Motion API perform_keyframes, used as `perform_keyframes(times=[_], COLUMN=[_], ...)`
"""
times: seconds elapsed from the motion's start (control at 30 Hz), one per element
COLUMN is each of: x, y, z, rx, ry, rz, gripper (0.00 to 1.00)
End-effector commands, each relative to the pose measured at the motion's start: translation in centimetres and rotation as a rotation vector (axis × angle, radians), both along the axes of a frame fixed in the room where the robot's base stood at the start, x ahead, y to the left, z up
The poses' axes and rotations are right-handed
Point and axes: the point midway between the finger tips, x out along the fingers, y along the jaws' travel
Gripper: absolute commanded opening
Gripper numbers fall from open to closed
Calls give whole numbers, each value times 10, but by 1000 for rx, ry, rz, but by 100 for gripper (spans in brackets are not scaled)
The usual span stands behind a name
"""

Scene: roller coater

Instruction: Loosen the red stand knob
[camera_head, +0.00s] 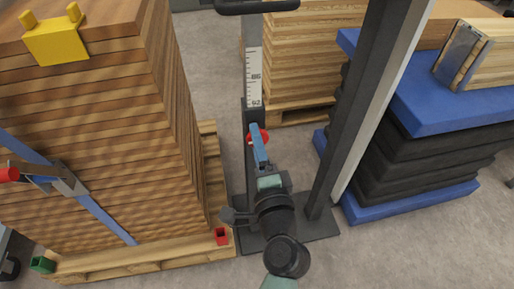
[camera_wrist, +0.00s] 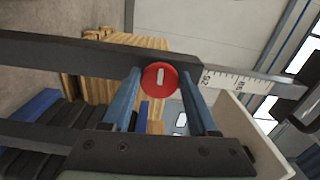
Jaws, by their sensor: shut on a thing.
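My gripper (camera_head: 256,131) reaches up to the knob from below. In the wrist view the two blue fingers of my gripper (camera_wrist: 161,74) lie on either side of the knob and are closed on it.
A white ruled scale (camera_head: 254,78) runs up the stand above the knob. A tall stack of wooden boards (camera_head: 110,130) stands close on the left. A dark post (camera_head: 350,110) and blue-and-black stacked pads (camera_head: 420,150) stand on the right. Grey floor shows between.

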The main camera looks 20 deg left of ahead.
Motion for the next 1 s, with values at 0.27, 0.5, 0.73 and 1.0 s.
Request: perform_keyframes(times=[0.27, 0.5, 0.73, 1.0], x=[0, 0, 0, 0], y=[0, 0, 0, 0], z=[-3, -2, -2, -2], rx=[-115, -155, -161, -159], ry=[-75, -101, -105, -104], rz=[1, 1, 1, 1], gripper=[4, 4, 4, 72])
